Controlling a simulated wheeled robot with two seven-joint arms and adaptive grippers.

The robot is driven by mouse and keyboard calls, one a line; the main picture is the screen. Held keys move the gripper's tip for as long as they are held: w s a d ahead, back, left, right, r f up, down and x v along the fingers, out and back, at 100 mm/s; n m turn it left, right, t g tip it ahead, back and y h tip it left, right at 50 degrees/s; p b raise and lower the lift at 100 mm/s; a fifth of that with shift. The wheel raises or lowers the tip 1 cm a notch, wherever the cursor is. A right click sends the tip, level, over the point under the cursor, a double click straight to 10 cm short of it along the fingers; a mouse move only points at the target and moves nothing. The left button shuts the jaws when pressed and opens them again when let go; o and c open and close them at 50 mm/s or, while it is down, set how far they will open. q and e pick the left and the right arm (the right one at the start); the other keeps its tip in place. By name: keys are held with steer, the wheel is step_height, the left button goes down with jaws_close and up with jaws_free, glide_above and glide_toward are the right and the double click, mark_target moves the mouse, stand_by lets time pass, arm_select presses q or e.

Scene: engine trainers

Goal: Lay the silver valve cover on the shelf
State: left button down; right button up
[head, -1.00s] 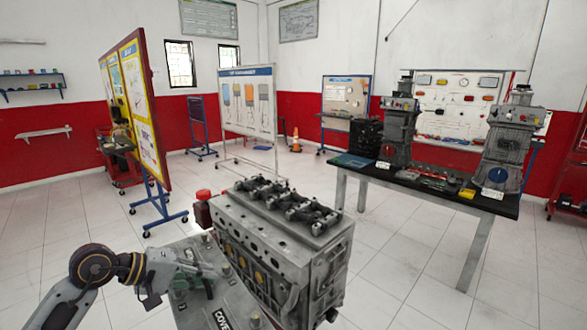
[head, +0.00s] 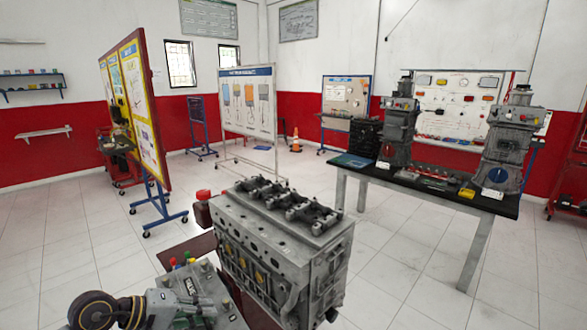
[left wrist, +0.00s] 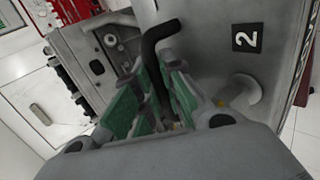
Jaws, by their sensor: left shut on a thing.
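The silver valve cover (head: 222,296) is a flat grey piece with a dark lettered label, at the bottom of the head view, left of the engine. My left gripper (head: 196,318) is low in that view over the cover, its tips partly hidden. In the left wrist view its green-padded fingers (left wrist: 158,100) are shut around a black bent tube (left wrist: 156,48) by a grey surface marked "2" (left wrist: 225,75), apparently the cover. My right gripper is out of view.
The grey engine block (head: 280,235) stands close to the cover's right on a dark red table (head: 192,247). Small coloured caps (head: 182,262) show behind the cover. A blue shelf (head: 33,87) holds small items.

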arm_select(q)
steer(key=shift+r, duration=0.1)
step_height(320, 180, down, 8)
steer(key=s, duration=0.2)
stand_by(0.9)
steer(key=shift+s+a, duration=0.1)
